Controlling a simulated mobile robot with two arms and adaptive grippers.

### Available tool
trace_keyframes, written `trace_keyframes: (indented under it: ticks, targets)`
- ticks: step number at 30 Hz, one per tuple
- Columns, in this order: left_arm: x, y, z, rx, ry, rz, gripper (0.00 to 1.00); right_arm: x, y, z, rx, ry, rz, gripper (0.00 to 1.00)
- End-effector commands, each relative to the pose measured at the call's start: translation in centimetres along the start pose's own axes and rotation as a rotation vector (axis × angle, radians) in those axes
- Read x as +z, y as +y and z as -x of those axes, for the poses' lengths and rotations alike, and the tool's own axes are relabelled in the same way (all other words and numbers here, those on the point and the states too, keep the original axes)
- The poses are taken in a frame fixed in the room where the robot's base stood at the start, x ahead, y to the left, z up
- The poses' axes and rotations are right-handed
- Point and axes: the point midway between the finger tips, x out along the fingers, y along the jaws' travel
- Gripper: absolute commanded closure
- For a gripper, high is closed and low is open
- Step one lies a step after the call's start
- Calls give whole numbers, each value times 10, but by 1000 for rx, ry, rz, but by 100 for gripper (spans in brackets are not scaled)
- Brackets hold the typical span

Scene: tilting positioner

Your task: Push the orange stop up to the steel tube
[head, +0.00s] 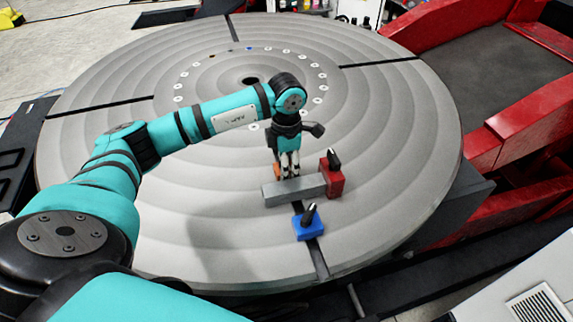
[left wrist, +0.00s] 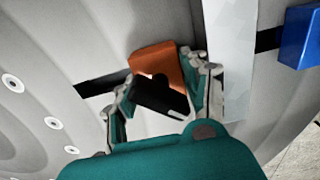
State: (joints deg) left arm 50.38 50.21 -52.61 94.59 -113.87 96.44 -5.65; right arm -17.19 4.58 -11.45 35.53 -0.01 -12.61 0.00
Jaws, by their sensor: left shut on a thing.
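The orange stop (head: 277,171) sits on the round slotted table, on the far side of the grey steel tube (head: 294,190), mostly hidden behind my left gripper (head: 289,174) in the head view. In the left wrist view the orange stop (left wrist: 153,62) has a black handle (left wrist: 160,98) between the fingers of my left gripper (left wrist: 160,100), which is shut on it. The tube (left wrist: 230,60) lies just right of the stop there; a finger partly covers the narrow gap between them. My right gripper is not in view.
A red block (head: 332,178) with a black handle stands at the tube's right end. A blue stop (head: 308,226) with a black handle sits on the near side of the tube, over the dark slot (head: 318,258). The round table (head: 110,130) is otherwise mostly bare.

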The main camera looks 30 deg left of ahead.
Motion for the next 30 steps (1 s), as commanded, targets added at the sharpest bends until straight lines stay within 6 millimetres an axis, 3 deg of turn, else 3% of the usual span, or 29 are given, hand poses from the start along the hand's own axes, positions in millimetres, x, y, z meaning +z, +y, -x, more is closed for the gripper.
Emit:
trace_keyframes:
  ticks: [9,30]
  targets:
    - [0,-6,0,1,1,1,100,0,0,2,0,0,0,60]
    - [0,1,0,2,1,1,100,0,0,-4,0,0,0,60]
